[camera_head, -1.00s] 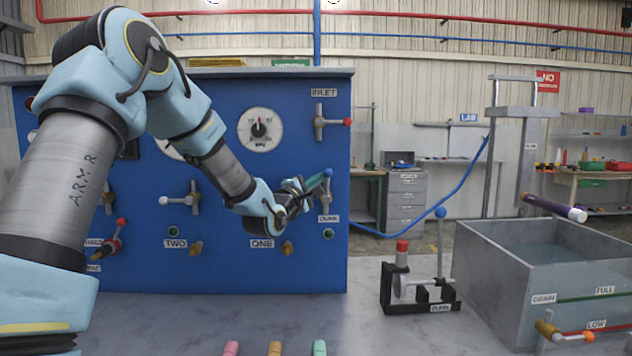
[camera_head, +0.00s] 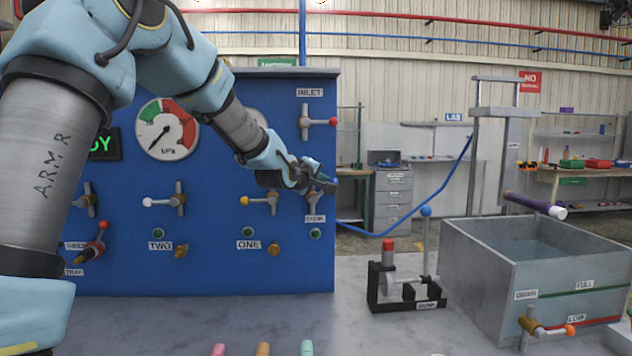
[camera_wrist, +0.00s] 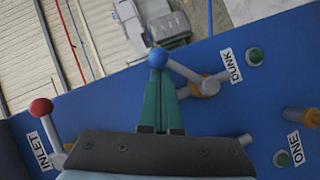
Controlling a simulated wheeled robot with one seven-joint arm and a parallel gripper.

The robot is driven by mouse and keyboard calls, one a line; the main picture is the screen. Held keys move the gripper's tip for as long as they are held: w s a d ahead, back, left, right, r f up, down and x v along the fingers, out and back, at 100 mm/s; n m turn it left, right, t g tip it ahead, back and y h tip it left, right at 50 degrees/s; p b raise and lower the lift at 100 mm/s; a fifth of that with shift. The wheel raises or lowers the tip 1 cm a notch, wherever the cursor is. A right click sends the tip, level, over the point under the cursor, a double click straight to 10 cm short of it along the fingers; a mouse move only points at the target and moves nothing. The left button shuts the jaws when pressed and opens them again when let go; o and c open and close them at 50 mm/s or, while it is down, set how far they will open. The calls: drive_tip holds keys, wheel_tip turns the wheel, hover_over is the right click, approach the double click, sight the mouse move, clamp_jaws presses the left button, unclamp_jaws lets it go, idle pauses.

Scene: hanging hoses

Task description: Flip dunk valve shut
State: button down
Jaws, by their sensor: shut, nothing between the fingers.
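The dunk valve (camera_head: 313,203) is on the lower right of the blue panel, above its DUNK label (camera_head: 315,219). My gripper (camera_head: 330,184) is at its handle and hides much of it in the head view. In the wrist view the valve's brass body (camera_wrist: 207,87) shows, with a grey lever slanting to a blue knob (camera_wrist: 158,57). My gripper's teal fingers (camera_wrist: 160,100) are shut and empty, their tips right at the knob. I cannot tell whether they touch it. The lever appears tilted up and to the right in the head view.
The ONE valve (camera_head: 260,200) with a yellow knob is left of my gripper. The INLET valve (camera_head: 305,122) with a red knob is above. A small black stand (camera_head: 405,290) with a blue-knobbed lever and a water tank (camera_head: 500,270) stand to the right.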

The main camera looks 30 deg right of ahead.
drive_tip(key=m+y, duration=0.1)
drive_tip(key=d+f+m+y+p, duration=0.1)
drive_tip(key=s+d+f+m+y+p, duration=0.1)
drive_tip(key=shift+d+f+m+y, duration=0.1)
drive_tip(key=shift+d+m+y, duration=0.2)
drive_tip(key=shift+m, duration=0.1)
drive_tip(key=shift+s, duration=0.1)
drive_tip(key=shift+f, duration=0.25)
idle(0.4)
drive_tip(key=shift+r, duration=0.1)
